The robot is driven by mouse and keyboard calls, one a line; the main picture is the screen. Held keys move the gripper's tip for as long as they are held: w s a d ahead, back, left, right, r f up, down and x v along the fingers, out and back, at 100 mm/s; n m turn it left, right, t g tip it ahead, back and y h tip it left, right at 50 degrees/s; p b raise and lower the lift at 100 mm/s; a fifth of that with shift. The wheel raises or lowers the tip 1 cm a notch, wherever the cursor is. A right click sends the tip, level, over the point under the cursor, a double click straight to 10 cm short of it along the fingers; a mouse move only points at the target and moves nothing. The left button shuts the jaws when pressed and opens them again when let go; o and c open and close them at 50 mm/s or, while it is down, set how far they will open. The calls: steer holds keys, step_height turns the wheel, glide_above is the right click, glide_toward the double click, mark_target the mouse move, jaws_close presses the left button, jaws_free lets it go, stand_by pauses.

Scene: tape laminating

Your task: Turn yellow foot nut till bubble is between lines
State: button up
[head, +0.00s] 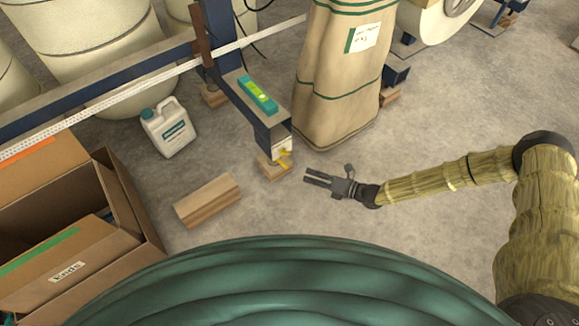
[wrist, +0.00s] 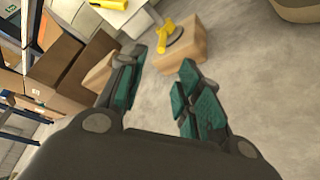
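The yellow foot nut (head: 284,161) sits under the end of the blue machine leg, above a wooden block (head: 272,169). In the wrist view the yellow nut (wrist: 175,36) shows beyond my fingertips, on a wooden block (wrist: 182,50). A green spirit level (head: 258,93) lies on the grey beam top; its vial is yellow-green, and the bubble is too small to place between lines. My gripper (head: 317,179) is open and empty, to the right of the nut and apart from it. In the wrist view its teal-padded fingers (wrist: 165,75) are spread.
A loose wooden block (head: 207,200) lies on the floor left of the foot. A white jug (head: 168,127) and cardboard boxes (head: 60,215) stand further left. A large tan sack (head: 340,75) stands close behind my gripper. Bare concrete floor (head: 440,130) lies to the right.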

steer(key=b, duration=0.4)
glide_toward(279, 161)
steer(key=a+f, duration=0.1)
steer(key=w+a+f, duration=0.1)
steer(key=a, duration=0.1)
steer(key=shift+w+a+f, duration=0.15)
steer(key=shift+a, duration=0.05)
steer(key=shift+w+a, duration=0.3)
steer(key=shift+a, duration=0.3)
jaws_close()
